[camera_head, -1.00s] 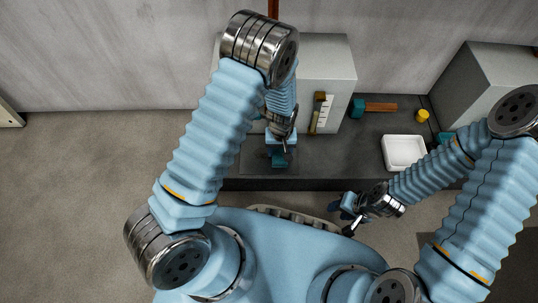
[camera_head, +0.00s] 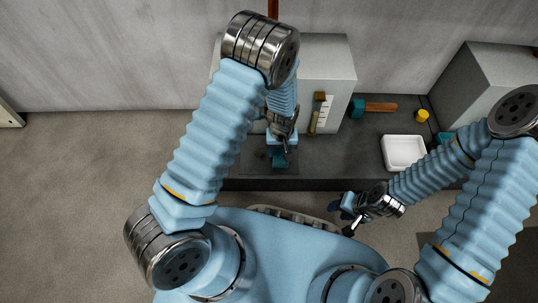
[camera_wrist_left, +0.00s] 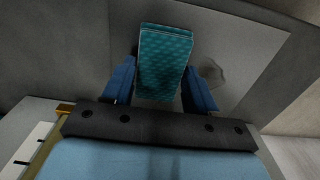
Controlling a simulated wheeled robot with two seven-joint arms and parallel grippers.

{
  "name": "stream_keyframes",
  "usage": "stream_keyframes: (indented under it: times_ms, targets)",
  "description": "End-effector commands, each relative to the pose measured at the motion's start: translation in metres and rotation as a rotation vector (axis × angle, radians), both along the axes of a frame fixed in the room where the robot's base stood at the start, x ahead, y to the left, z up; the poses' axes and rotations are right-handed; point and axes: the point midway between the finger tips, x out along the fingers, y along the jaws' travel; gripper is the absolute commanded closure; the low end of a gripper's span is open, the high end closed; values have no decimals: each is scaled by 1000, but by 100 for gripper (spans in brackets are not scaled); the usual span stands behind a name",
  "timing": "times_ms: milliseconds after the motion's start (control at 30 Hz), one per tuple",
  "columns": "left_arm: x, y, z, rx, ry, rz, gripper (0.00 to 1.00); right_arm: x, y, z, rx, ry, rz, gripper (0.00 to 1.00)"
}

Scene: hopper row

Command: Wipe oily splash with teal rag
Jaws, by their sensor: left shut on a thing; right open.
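My left gripper (camera_wrist_left: 160,88) is shut on the teal rag (camera_wrist_left: 163,62), a folded patterned block held between its two blue fingers. In the head view the rag (camera_head: 279,158) is low over a dark square plate (camera_head: 255,168) near the counter's front edge; I cannot tell if it touches. A faint grey splash (camera_wrist_left: 214,73) shows on the plate in the left wrist view, beside the rag and partly hidden by the right-hand finger. My right gripper (camera_head: 345,211) is open and empty in front of the counter.
A grey block (camera_head: 335,62) with a scale strip (camera_head: 325,112) stands behind. To the right are a teal-headed tool with a brown handle (camera_head: 378,107), a yellow cylinder (camera_head: 422,116) and a white tray (camera_head: 404,150). Counter between plate and tray is clear.

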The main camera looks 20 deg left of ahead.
Motion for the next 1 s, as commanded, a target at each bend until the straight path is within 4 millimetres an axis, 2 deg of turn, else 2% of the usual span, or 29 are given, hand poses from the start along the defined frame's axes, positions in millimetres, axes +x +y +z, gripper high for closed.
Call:
stream_keyframes:
  times_ms: [533,1000]
  targets:
    - [-1,3,1,0,2,1,77,0,0,1,0,0,0,57]
    - [-12,45,-2,1,2,2,77,0,0,-1,0,0,0,57]
